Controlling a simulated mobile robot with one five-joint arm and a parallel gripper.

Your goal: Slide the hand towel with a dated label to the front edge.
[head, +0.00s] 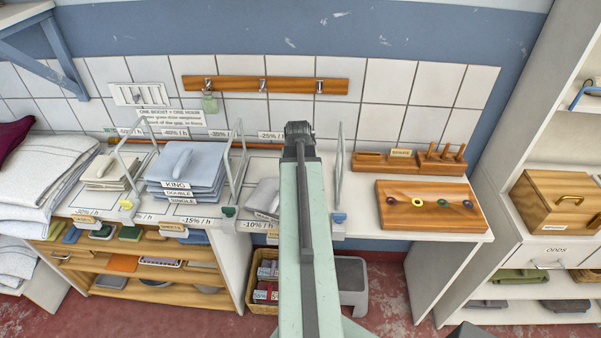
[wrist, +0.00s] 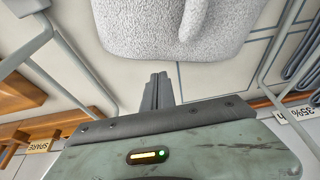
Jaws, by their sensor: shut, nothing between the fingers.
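A folded grey towel (head: 263,196) lies in the bay marked -10% / h, partly hidden behind my arm. A small tag (head: 267,215) shows at its front, too small to read for a date. The wrist view shows a pale grey terry towel (wrist: 175,35) with a raised loop across the top; it is probably the same one. My gripper (wrist: 157,90) shows in the wrist view with its dark fingers together and empty, just below the towel's edge in the picture. I cannot tell whether they touch. In the head view the fingertips are hidden.
Wire dividers (head: 340,165) stand on both sides of the bay. To the left lie blue-grey towels (head: 187,165) with KING, DOUBLE and SINGLE labels, and a beige stack (head: 110,172). To the right are a wooden board with coloured rings (head: 430,220) and a peg rack (head: 410,163).

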